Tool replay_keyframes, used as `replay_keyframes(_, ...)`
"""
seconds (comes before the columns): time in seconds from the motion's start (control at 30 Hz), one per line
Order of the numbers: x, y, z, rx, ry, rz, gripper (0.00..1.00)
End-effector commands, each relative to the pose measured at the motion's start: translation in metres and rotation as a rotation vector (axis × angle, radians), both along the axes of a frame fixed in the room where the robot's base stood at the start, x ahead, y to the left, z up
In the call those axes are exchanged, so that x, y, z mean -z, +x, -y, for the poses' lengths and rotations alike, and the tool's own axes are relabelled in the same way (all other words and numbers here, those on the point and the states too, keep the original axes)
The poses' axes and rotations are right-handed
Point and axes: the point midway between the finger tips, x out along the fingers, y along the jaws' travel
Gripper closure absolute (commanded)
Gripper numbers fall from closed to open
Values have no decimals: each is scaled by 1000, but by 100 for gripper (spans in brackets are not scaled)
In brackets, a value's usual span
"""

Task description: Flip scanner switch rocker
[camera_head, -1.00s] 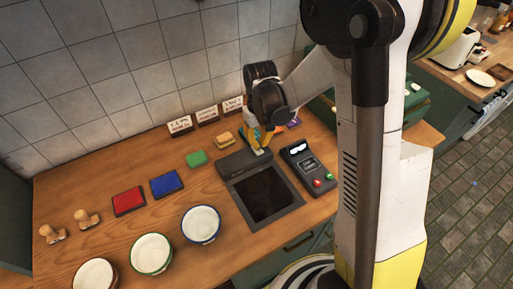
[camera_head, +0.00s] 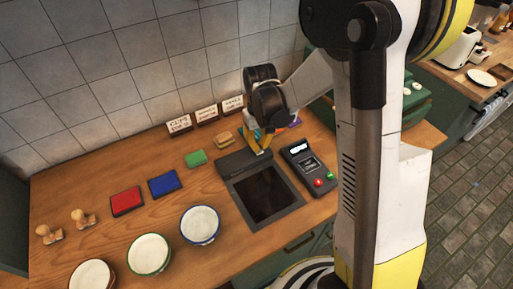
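The scanner (camera_head: 262,196) is a dark flat unit with a black glass bed, set on the wooden counter. Its raised back strip (camera_head: 232,163) lies along the far edge. My gripper (camera_head: 262,151) points down at the right part of this strip, its yellow fingertips at or just above it. The rocker switch is not clearly visible; it may be hidden by the fingers. Whether the fingers touch the strip, and whether they are apart, is too small to tell. A dark control box (camera_head: 309,164) with a lit display and red and green buttons stands right of the scanner.
Red (camera_head: 126,201), blue (camera_head: 165,183) and green (camera_head: 196,158) pads lie to the left. Three bowls (camera_head: 200,224) stand along the front. Two wooden stamps (camera_head: 82,218) are at far left. Three label cards (camera_head: 207,114) stand near the wall. A sponge-like block (camera_head: 222,138) sits behind the scanner.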

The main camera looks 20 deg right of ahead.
Motion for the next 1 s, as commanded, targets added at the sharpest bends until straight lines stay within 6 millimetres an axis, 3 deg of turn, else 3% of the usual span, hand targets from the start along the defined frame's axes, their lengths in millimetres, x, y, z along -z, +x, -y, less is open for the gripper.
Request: replay_keyframes(1.0,16,0,0,0,0,0,100)
